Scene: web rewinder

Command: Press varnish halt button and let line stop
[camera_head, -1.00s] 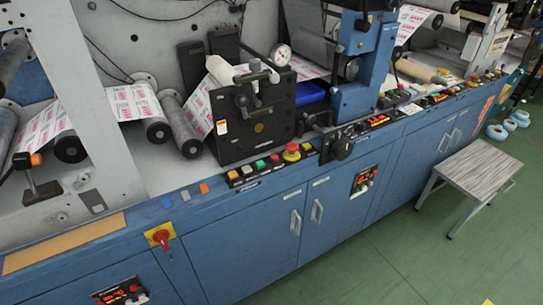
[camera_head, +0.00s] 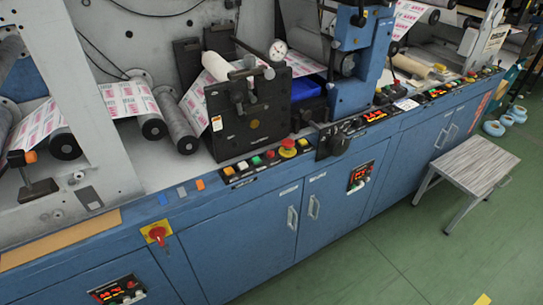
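The blue web rewinder (camera_head: 245,220) runs across the view with a control ledge along its front top edge. More button groups with red displays (camera_head: 374,116) sit further right. The labels are too small to read, so I cannot tell which one is the varnish halt button. Neither of my grippers is in view.
A red rotary switch (camera_head: 157,232) on a yellow plate sits at the front left. A grey-topped stool (camera_head: 475,165) stands on the green floor (camera_head: 400,240) at the right. Blue-white rings (camera_head: 505,121) lie behind it. The floor before the cabinets is mostly clear.

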